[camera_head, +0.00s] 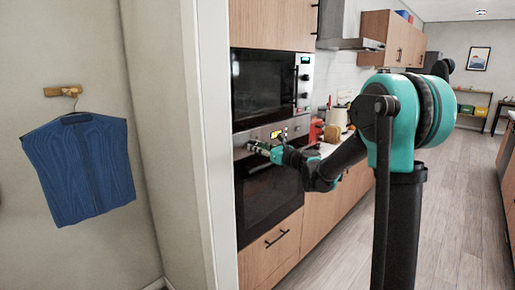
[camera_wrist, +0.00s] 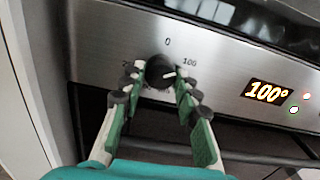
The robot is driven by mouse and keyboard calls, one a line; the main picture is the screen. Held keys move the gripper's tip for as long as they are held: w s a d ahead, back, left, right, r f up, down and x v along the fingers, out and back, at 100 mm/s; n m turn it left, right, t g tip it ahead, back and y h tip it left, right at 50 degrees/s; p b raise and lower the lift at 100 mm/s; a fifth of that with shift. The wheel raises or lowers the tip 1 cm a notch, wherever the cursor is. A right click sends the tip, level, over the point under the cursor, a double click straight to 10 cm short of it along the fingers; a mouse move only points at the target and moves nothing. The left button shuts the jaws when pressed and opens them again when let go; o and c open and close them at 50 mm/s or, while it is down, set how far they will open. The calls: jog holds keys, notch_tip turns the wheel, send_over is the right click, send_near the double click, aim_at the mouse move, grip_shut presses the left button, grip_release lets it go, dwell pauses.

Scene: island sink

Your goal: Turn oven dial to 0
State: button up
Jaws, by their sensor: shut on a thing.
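The oven dial (camera_wrist: 158,68) is a round black knob on the oven's steel control panel (camera_wrist: 215,52). Its white mark points right, toward the printed 100; the printed 0 is above the knob and a partly covered 200 is at left. The orange display (camera_wrist: 267,92) reads 100°. My gripper (camera_wrist: 159,78) has one green and grey finger on each side of the dial and is shut on it. In the head view, my gripper (camera_head: 257,147) reaches the panel from the right; the dial there is too small to make out clearly.
A microwave (camera_head: 264,86) is built in above the oven. The oven door (camera_head: 268,200) is below the panel, with a handle close under my gripper. A white wall edge (camera_head: 208,150) stands left of the oven. Wooden floor is open at right.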

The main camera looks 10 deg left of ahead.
jog(key=n, duration=1.1)
jog(key=shift+w+n, duration=0.1)
jog(key=shift+n, duration=0.2)
dwell(0.4)
jog(key=o, duration=1.2)
jog(key=shift+c, duration=0.2)
jog(key=v, duration=1.2)
